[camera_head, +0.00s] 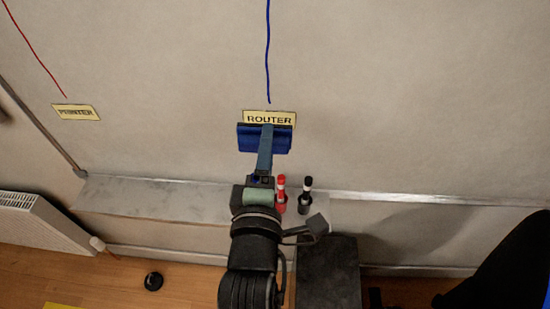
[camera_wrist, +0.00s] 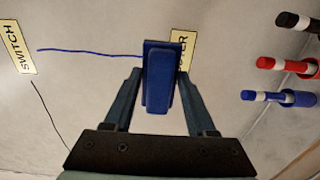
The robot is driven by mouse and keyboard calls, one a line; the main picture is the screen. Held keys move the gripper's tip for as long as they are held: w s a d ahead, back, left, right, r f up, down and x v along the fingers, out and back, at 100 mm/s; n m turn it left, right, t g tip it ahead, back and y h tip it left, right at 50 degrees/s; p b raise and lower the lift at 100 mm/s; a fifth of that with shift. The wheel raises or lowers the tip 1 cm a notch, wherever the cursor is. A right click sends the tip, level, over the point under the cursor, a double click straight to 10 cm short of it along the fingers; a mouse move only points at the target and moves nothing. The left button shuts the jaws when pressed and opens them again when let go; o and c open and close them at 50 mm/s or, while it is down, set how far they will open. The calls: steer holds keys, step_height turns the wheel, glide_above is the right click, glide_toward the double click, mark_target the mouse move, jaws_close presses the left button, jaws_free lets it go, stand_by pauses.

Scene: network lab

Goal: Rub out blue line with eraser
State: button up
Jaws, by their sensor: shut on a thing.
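My gripper (camera_head: 264,150) is shut on a blue eraser (camera_head: 280,141) in front of the whiteboard. In the wrist view the eraser (camera_wrist: 157,90) sits between both fingers. The blue line (camera_head: 267,50) runs down from the top of the head view and ends just above the yellow ROUTER label (camera_head: 269,118). In the wrist view the blue line (camera_wrist: 90,52) runs from near the SWITCH label (camera_wrist: 18,48) to the eraser's edge. The eraser overlaps the lower part of the ROUTER label in the head view. I cannot tell whether it touches the board.
A red line (camera_head: 35,50) leads to the PRINTER label (camera_head: 76,112) at left. A black line (camera_wrist: 50,115) shows in the wrist view. Red (camera_head: 281,195), black (camera_head: 305,197) and blue (camera_wrist: 282,97) markers stand by the ledge (camera_head: 140,193). A radiator (camera_head: 40,235) is at lower left.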

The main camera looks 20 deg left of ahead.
mark_target(272, 49)
steer(key=shift+w+r, duration=0.1)
steer(key=shift+r, duration=0.3)
steer(key=shift+b+x, duration=0.5)
steer(key=shift+x, duration=2.25)
steer(key=shift+x, duration=0.9)
steer(key=shift+r, duration=0.1)
step_height(272, 49, up, 4)
steer(key=p, duration=0.3)
steer(key=shift+p, duration=0.35)
step_height(272, 49, up, 3)
steer(key=p, duration=0.3)
steer(key=shift+a+r, duration=0.1)
steer(key=shift+r, duration=0.15)
steer(key=shift+r+p, duration=6.65)
steer(key=shift+r, duration=0.9)
steer(key=shift+f+b, duration=4.65)
steer(key=shift+f, duration=1.25)
